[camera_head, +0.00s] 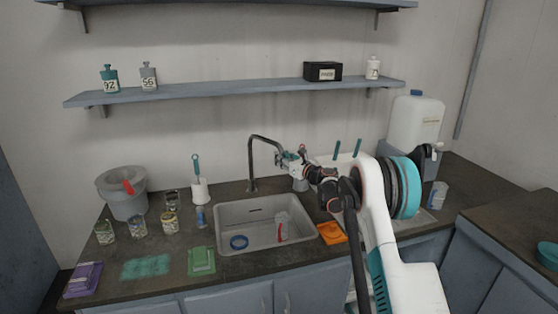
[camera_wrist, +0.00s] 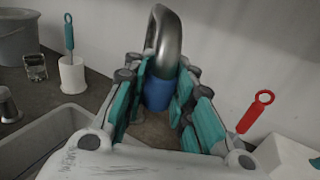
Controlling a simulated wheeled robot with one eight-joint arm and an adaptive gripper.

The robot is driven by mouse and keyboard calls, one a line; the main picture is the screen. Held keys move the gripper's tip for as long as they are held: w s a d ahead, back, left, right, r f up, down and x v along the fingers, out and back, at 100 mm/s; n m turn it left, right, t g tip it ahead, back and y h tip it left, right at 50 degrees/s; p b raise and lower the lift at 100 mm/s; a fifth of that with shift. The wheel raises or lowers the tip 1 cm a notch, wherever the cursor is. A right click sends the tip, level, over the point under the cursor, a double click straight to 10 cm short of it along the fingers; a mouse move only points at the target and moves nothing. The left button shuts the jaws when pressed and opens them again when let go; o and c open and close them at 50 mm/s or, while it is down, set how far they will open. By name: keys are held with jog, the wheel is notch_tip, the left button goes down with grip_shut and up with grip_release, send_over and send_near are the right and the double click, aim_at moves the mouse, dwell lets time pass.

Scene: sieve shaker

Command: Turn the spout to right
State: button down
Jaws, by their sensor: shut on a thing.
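The metal spout (camera_head: 265,138) is a tall bent pipe on the counter behind the sink (camera_head: 225,247). In the head view it arches to the right, its outlet end over the sink's right part. In the wrist view its curved pipe (camera_wrist: 162,42) stands between the fingers, with a blue part (camera_wrist: 157,92) below it; I cannot tell if that belongs to the spout. My gripper (camera_head: 286,158) is at the outlet end of the spout, shut on it. Its teal-padded fingers (camera_wrist: 155,112) lie on either side of the pipe; the exact contact is partly hidden.
A blue ring (camera_head: 239,242) and a red-and-white item (camera_head: 282,228) lie in the sink. A white brush holder (camera_head: 200,191) stands left of the spout. An orange cloth (camera_head: 332,232) lies right of the sink, below my arm. A white jug (camera_head: 415,122) stands at back right.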

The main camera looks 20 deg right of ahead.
jog(key=shift+d, duration=0.25)
jog(key=c, duration=1.4)
grip_release()
jog(key=shift+d, duration=0.15)
jog(key=shift+o, duration=0.2)
jog(key=shift+s, duration=0.1)
jog(key=v, duration=1.1)
jog(key=shift+s, duration=0.4)
jog(key=shift+r, duration=0.1)
